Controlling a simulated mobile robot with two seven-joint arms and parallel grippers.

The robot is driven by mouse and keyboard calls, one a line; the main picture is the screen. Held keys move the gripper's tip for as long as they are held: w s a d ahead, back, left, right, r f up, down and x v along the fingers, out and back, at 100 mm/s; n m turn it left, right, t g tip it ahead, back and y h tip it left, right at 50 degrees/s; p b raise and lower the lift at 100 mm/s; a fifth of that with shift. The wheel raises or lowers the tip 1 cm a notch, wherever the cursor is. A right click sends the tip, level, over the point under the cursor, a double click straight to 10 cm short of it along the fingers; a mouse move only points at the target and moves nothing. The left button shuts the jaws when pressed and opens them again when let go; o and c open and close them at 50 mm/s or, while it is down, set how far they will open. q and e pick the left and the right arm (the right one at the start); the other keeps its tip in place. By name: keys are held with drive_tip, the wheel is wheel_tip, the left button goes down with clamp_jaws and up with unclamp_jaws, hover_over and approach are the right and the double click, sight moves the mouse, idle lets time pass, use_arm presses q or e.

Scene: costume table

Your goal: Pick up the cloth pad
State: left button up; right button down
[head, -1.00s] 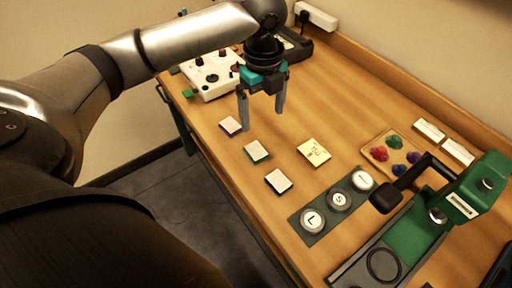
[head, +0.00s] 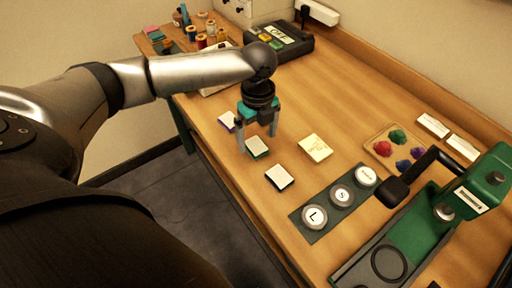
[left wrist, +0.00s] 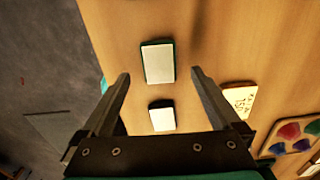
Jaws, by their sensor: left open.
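Three small pads with white tops lie in a row on the table: one with a purple edge (head: 227,120), one with a green edge (head: 257,147) and one with a black edge (head: 279,177). I cannot tell which is the cloth pad. My left gripper (head: 257,141) points down, open and empty, over the green-edged pad. In the left wrist view that pad (left wrist: 158,62) shows between the fingertips, and the black-edged pad (left wrist: 162,115) lies nearer the palm. My right gripper is not in view.
A cream card (head: 315,148) lies right of the pads. A strip with three round lettered discs (head: 341,195), a paint palette (head: 381,150) and a green press (head: 418,232) stand further right. Thread spools (head: 201,41) and a dark device (head: 284,42) are at the back.

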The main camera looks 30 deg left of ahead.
sight(257, 147)
use_arm(q)
drive_tip(key=shift+f, duration=1.55)
drive_tip(key=shift+c, duration=0.3)
drive_tip(key=shift+a, duration=0.1)
drive_tip(key=c, duration=1.4)
drive_tip(key=shift+r, duration=0.2)
